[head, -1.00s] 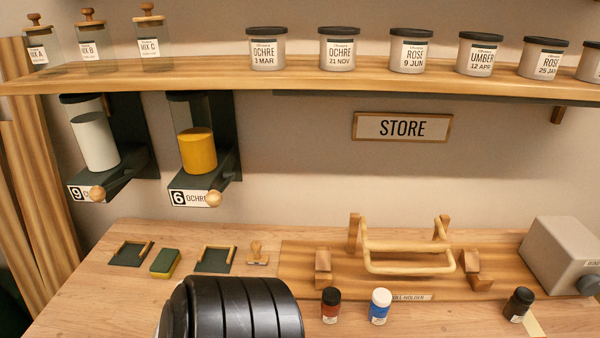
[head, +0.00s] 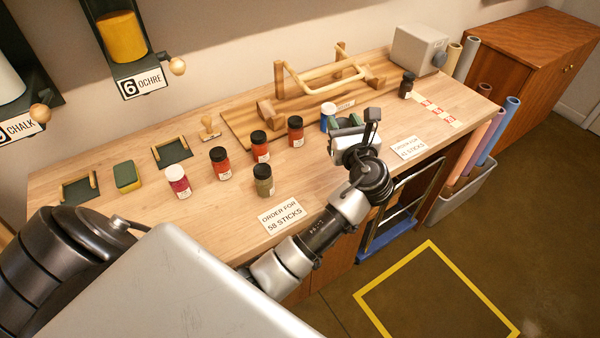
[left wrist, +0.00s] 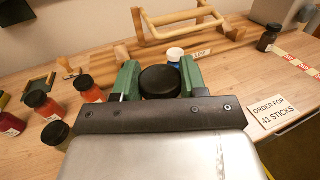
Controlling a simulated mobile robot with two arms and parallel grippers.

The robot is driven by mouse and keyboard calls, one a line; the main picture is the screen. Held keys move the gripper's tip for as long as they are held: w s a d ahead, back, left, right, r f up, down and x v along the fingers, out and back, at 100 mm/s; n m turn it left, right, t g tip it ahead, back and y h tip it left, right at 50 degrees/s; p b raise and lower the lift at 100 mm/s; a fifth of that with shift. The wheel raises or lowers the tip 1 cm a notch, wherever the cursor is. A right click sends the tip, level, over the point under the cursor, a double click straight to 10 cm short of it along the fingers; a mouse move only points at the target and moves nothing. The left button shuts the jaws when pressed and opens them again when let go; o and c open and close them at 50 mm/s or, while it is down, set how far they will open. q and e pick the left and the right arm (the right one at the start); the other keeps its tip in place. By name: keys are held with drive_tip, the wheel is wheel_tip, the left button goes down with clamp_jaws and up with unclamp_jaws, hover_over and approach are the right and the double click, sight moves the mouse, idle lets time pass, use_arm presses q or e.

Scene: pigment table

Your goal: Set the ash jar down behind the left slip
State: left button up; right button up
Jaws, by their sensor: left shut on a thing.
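My left gripper (head: 350,135) is shut on a jar with a black lid (left wrist: 160,82). In the left wrist view the jar sits between the green fingers; its label and colour are hidden, so I cannot read whether it is ash. The left slip (head: 282,215), reading "order for 58 sticks", lies at the table's front edge, left of the gripper in the head view. The right slip (head: 408,147), reading "order for 41 sticks", lies to the right of the gripper and also shows in the left wrist view (left wrist: 271,110). My right gripper is not in view.
An olive jar (head: 263,181) stands just behind the left slip. A blue jar (head: 328,112) is behind the gripper. A wooden holder (head: 270,113) stands at the back.

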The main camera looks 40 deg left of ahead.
use_arm(q)
drive_tip(key=shift+n+g+y, duration=0.7)
drive_tip(key=shift+g, duration=0.1)
drive_tip(key=s+a+f+p, duration=0.1)
drive_tip(key=a+f, duration=0.1)
drive_tip(key=f, duration=0.1)
drive_tip(key=s+a+f+p, duration=0.1)
drive_tip(key=a+f, duration=0.2)
drive_tip(key=s+a+f+p, duration=0.1)
drive_tip(key=s+a+f, duration=0.1)
drive_tip(key=f, duration=0.1)
drive_tip(key=shift+a, duration=0.3)
drive_tip(key=shift+s, duration=0.1)
drive_tip(key=o, duration=1)
